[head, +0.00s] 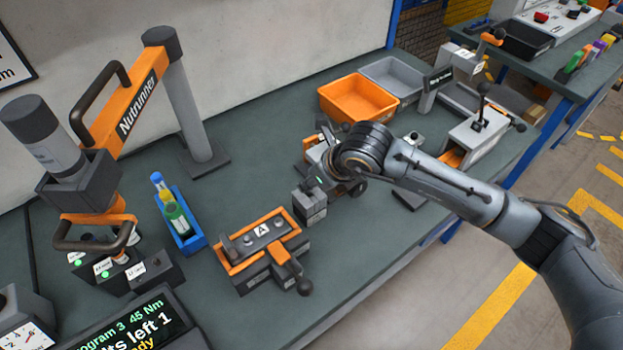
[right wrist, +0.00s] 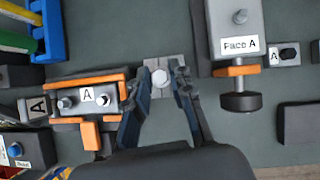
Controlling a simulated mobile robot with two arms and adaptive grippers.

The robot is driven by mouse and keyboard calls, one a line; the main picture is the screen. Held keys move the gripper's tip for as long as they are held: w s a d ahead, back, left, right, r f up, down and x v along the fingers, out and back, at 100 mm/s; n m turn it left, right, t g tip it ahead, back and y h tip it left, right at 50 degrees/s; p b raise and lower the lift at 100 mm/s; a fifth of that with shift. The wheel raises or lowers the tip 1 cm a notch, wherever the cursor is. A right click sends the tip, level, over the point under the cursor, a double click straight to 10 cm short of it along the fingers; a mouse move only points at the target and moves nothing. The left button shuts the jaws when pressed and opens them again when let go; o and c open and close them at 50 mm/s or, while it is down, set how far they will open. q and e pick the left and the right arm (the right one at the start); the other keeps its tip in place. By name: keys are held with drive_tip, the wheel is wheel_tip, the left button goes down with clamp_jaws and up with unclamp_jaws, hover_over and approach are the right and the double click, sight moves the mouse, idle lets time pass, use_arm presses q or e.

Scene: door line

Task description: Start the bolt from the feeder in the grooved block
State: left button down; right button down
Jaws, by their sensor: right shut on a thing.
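The grooved block (head: 310,210) is a small grey block on the bench, right of the orange-framed fixture marked A (head: 232,268). My right gripper (right wrist: 166,72) is shut on a bolt (right wrist: 160,78), whose pale hex head shows between the fingertips, over the block. I cannot tell whether the bolt's shank is in the block or above it. In the head view my right wrist hides the bolt and most of the fingers. My left gripper is not in view. I cannot clearly make out the feeder.
A grey unit marked Face A (right wrist: 236,20) with a black knob stands to the right.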

drive_tip(key=shift+f+b, duration=0.25)
drive_tip(key=shift+b, duration=0.65)
idle(0.9)
drive_tip(key=shift+f+b, duration=1)
drive_tip(key=shift+b, duration=0.75)
idle(1.5)
drive_tip(key=shift+b, duration=0.45)
idle(0.6)
idle(0.3)
drive_tip(key=c, duration=1.1)
unclamp_jaws()
drive_tip(key=o, duration=0.4)
drive_tip(key=shift+r, duration=0.1)
